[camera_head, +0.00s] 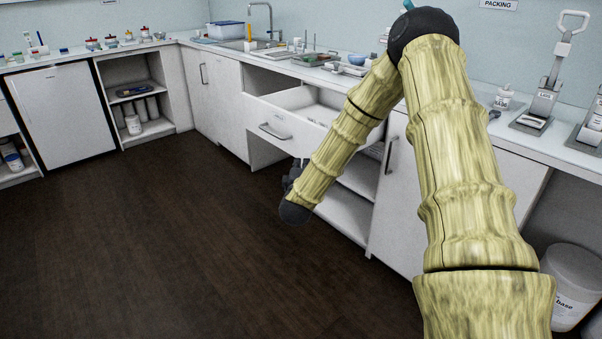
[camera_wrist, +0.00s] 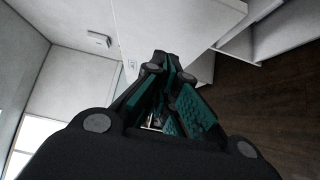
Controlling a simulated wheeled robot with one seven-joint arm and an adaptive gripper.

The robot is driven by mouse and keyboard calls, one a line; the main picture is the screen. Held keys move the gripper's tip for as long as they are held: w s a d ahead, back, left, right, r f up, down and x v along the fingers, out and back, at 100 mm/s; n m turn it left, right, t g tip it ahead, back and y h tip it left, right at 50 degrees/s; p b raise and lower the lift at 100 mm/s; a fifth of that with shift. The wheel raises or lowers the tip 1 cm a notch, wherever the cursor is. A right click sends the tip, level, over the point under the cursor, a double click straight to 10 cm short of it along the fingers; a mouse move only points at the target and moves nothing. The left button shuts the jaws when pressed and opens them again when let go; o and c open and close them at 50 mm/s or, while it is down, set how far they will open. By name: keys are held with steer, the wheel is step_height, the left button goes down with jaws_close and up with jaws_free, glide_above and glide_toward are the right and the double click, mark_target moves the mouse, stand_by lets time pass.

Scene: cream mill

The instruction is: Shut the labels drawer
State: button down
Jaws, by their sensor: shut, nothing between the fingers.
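A white drawer (camera_head: 295,128) with a bar handle (camera_head: 273,132) stands pulled out from under the counter in the head view. A small label on its front is too small to read. Part of its inside shows, and my arm hides its right end. My gripper (camera_head: 297,167) is low beside the drawer's front, partly hidden behind my wrist. In the wrist view my gripper (camera_wrist: 165,66) is shut and empty, its teal pads together. Its tips are close to a white panel (camera_wrist: 180,22); I cannot tell whether they touch it.
Open shelves (camera_head: 345,212) lie below and right of the drawer. A closed cupboard door (camera_head: 213,88) is to the left. The counter holds a sink (camera_head: 245,44), trays and a press (camera_head: 545,95). A white bucket (camera_head: 573,285) stands at right. The dark floor (camera_head: 140,230) is clear.

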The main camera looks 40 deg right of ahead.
mark_target(312, 147)
steer(key=shift+w+d+b, duration=0.1)
steer(key=shift+w+d, duration=0.45)
steer(key=shift+d, duration=0.5)
steer(key=shift+w+d+b, duration=0.1)
steer(key=shift+w+d, duration=0.4)
steer(key=shift+d, duration=0.6)
steer(key=shift+w+d+b, duration=0.1)
steer(key=shift+w+d, duration=0.45)
steer(key=shift+d, duration=0.5)
steer(key=shift+d, duration=0.15)
